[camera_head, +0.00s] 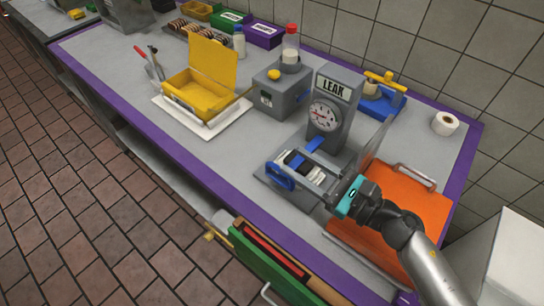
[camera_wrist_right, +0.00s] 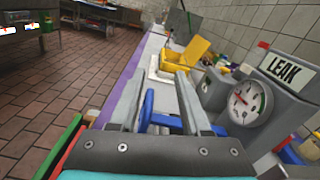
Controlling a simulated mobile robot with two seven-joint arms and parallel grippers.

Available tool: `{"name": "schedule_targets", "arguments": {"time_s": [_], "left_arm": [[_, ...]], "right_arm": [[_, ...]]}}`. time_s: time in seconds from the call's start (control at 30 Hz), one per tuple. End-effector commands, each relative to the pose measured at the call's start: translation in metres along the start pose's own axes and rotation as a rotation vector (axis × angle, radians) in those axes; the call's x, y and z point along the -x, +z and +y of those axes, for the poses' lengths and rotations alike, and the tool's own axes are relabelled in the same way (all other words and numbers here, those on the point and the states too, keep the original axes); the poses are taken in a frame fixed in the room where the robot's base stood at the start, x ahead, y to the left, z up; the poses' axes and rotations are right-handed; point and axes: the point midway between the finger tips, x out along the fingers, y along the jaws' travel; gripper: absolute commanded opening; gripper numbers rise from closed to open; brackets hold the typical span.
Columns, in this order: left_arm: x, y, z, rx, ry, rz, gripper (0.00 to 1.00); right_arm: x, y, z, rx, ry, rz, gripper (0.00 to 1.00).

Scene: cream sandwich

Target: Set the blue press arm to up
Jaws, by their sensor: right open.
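The grey leak tester (camera_head: 327,115) with a round gauge and LEAK sign stands on the counter; it also shows at the right of the right wrist view (camera_wrist_right: 250,100). In front of it, a blue loop-shaped handle (camera_head: 281,178), seemingly the blue press arm, sits low. A blue bar (camera_head: 307,146) shows near the tester's foot. My right gripper (camera_head: 308,175) is open above the tester's front part. In the right wrist view its fingers (camera_wrist_right: 160,88) lie either side of a blue bar (camera_wrist_right: 147,110); contact cannot be told. The gripper hides part of the tester. My left gripper is out of view.
An orange board (camera_head: 405,205) with a metal handle lies right of the tester. A grey box (camera_head: 282,92) with a yellow knob and an open yellow case (camera_head: 205,75) stand to the left. A paper roll (camera_head: 445,123) is at the right. The purple counter edge is in front.

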Motion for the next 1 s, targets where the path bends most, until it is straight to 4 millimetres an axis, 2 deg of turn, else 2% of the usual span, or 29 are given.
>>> {"name": "schedule_targets", "arguments": {"time_s": [0.03,0.13,0.3,0.4,0.6,0.8,1.0], "left_arm": [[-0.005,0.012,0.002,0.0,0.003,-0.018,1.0],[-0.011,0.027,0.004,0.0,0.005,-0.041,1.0],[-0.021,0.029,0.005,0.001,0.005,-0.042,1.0],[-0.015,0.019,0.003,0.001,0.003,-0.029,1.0],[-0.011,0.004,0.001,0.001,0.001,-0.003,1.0],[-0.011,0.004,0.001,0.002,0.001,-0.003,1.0],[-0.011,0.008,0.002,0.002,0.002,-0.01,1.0]], "right_arm": [[0.0,-0.012,0.002,-0.006,-0.003,0.0,0.47],[0.0,-0.033,0.006,-0.006,-0.004,0.0,0.47],[-0.001,-0.067,0.012,-0.007,-0.004,-0.001,0.47],[-0.024,-0.06,0.011,-0.001,-0.002,-0.007,0.47],[-0.058,-0.06,0.011,-0.002,-0.002,-0.004,0.47],[-0.073,-0.061,0.011,-0.001,-0.003,-0.002,0.47],[-0.076,-0.062,0.011,-0.001,-0.002,-0.001,0.47]]}}
